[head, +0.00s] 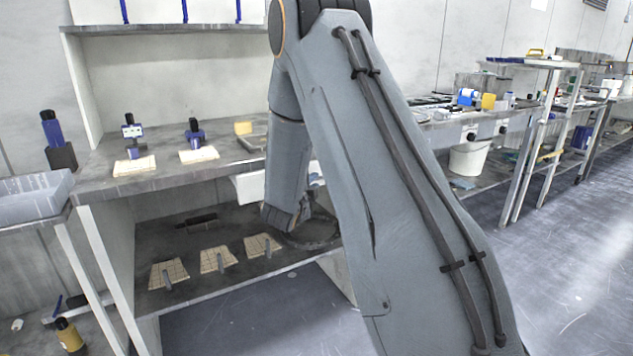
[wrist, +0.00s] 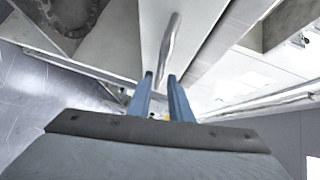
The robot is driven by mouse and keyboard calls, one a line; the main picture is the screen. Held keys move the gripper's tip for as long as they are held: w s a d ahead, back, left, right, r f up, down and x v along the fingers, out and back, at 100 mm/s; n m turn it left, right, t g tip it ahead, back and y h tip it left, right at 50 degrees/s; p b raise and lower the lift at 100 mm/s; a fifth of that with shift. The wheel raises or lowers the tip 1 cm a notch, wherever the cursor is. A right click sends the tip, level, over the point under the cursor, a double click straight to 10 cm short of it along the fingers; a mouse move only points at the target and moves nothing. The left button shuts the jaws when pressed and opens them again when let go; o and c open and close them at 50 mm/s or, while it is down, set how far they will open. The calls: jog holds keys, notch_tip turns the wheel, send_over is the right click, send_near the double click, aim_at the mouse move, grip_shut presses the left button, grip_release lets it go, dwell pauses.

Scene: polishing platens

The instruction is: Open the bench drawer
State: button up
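The bench drawer shows in the head view as a pale front (head: 248,187) under the bench top, mostly hidden behind my arm. In the wrist view its white front (wrist: 135,40) lies ahead of my gripper, with a grey metal bar handle (wrist: 169,45) on it. My gripper (wrist: 160,76) has two blue fingers standing apart with a gap between them. The handle's near end lines up with that gap; I cannot tell whether the fingers touch it. In the head view my gripper is hidden behind the arm. How far the drawer stands out is unclear.
The bench top (head: 100,178) holds small blue-and-black devices and pale pads. The lower shelf (head: 200,290) holds several tan tiled pads and a dark round disc (head: 318,235). A grey tray (head: 35,197) is at left. Open floor (head: 590,250) lies at right.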

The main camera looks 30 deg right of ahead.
aim_at(317, 179)
jog(key=shift+x, duration=2.25)
grip_shut()
